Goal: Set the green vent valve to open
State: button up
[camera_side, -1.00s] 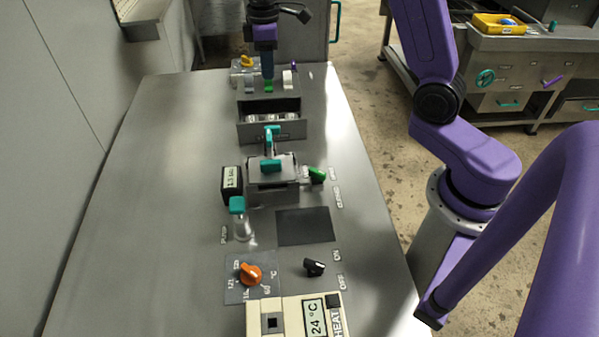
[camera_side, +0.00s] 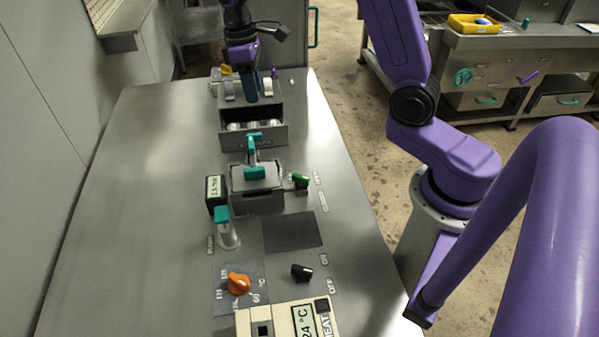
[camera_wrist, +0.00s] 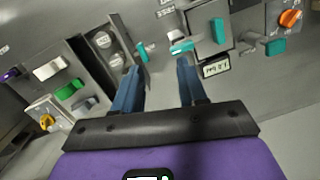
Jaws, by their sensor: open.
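The green vent valve (camera_side: 300,181) is a small green knob on the right side of the grey autoclave box (camera_side: 258,199) in the side view. Two blurred labels (camera_side: 322,200) stand to its right; I cannot tell which one it points at. I cannot make the valve out in the wrist view. My gripper (camera_side: 252,98) is well beyond the valve, over the far end of the bench. Its two blue fingers are apart with nothing between them in the wrist view (camera_wrist: 158,88).
An open drawer (camera_side: 235,143) with jars stands between my gripper and the autoclave box, which has a teal handle (camera_side: 254,173). A far switch row includes a green switch (camera_wrist: 70,90). Nearer are a teal plunger (camera_side: 222,214), orange dial (camera_side: 238,284) and black knob (camera_side: 301,272). The bench's left side is clear.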

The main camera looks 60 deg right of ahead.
aim_at(301, 176)
jog(key=s+a+f+m+g, duration=0.25)
jog(key=s+m, duration=0.25)
jog(key=s, duration=0.3)
jog(key=shift+g+h, duration=0.25)
jog(key=shift+h, duration=0.05)
jog(key=x, duration=1.6)
jog(key=shift+a+f, duration=0.3)
jog(key=shift+f, duration=0.05)
grip_shut()
